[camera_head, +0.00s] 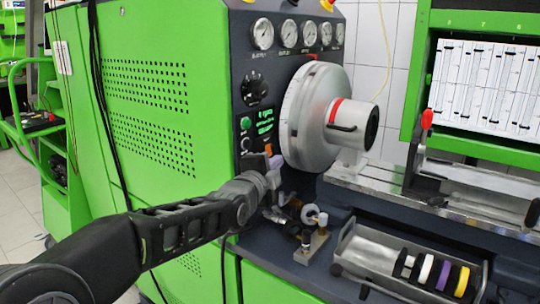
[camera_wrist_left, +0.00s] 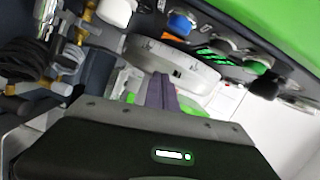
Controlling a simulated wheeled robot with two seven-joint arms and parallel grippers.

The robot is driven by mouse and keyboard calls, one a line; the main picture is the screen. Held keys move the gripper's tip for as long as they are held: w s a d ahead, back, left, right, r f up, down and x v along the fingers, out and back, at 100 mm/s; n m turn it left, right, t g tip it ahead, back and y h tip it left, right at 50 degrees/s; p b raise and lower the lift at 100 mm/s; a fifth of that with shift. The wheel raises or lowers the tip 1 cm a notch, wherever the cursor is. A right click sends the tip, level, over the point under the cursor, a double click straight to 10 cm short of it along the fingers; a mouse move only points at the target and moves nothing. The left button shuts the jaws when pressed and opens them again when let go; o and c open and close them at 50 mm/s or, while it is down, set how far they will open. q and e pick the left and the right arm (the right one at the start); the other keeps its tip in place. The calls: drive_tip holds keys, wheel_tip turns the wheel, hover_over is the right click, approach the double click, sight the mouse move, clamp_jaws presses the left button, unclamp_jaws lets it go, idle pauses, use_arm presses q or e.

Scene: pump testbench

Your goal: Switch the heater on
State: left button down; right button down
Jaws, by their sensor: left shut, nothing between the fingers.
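The dark control panel (camera_head: 262,65) on the green cabinet carries a large black knob (camera_head: 255,88), a green round button (camera_head: 246,122), a dark round control (camera_head: 246,143) and a small green-lit display (camera_head: 265,115). I cannot read which control is the heater's. My left gripper (camera_head: 270,154) is shut and empty, in front of the lower panel, and hides part of it. In the left wrist view its purple-grey fingers (camera_wrist_left: 162,92) lie together. The green button (camera_wrist_left: 257,65) and a blue cap (camera_wrist_left: 182,22) show beyond them, apart from the fingers. My right gripper is out of view.
The big silver disc housing (camera_head: 310,115) stands close right of the gripper. Hose fittings (camera_head: 305,215) sit just below. A metal tray (camera_head: 370,257) with coloured rings is at lower right. Pressure gauges (camera_head: 263,34) line the panel's top.

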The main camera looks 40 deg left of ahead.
sight(269, 150)
use_arm(q)
drive_tip(key=w+a+f+p, duration=0.1)
drive_tip(key=w+a, duration=0.3)
drive_tip(key=a, duration=0.1)
drive_tip(key=shift+w+p, duration=0.25)
drive_tip(key=shift+p, duration=0.15)
drive_tip(key=shift+a+f, duration=0.1)
